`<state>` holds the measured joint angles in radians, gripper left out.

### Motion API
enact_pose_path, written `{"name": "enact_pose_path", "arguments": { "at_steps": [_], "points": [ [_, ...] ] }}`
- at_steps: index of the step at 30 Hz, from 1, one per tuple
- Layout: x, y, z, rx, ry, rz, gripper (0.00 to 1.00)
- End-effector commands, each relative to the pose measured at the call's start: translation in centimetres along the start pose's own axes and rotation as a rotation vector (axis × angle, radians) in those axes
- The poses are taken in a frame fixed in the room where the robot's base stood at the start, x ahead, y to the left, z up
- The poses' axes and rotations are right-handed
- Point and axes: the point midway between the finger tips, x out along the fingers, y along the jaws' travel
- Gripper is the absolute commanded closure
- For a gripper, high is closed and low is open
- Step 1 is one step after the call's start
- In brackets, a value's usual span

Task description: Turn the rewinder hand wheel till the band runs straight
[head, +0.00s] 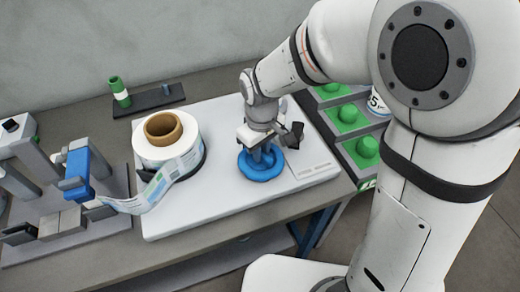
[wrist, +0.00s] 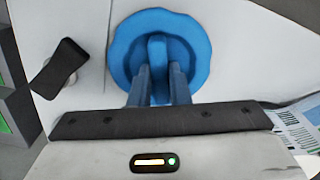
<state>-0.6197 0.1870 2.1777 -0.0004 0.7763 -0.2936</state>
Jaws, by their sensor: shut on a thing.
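The blue rewinder hand wheel (head: 264,174) lies flat on the white plate, and its scalloped rim (wrist: 124,48) fills the top middle of the wrist view. My gripper (head: 263,152) points down over it. In the wrist view my gripper's two fingers (wrist: 158,78) are shut on the raised blue bar across the wheel's middle. The printed band (head: 150,197) leaves the white reel (head: 151,153) and runs left to the grey and blue labeller head (head: 80,172). The band looks slack and twisted between them.
The white plate (head: 222,212) has bare room in front of the wheel. Green round parts (head: 367,147) sit in grey bins at the right. A black lever-like piece (wrist: 60,68) is beside the wheel.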

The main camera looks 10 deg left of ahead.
Motion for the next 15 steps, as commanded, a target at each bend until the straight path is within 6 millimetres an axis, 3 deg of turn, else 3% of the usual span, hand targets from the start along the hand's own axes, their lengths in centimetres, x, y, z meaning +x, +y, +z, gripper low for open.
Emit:
{"name": "enact_pose_path", "arguments": {
  "at_steps": [3,4,9,12,15],
  "points": [
    [0.01,-0.10,0.02,-0.001,-0.001,-0.002,1.00],
    [0.01,-0.10,0.02,-0.001,-0.001,-0.002,0.82],
    [0.01,-0.06,0.02,-0.001,-0.001,-0.001,0.68],
    [0.01,-0.05,0.02,-0.001,-0.001,-0.001,0.62],
    [0.01,-0.03,0.02,-0.001,-0.001,-0.001,0.62]
  ]
}}
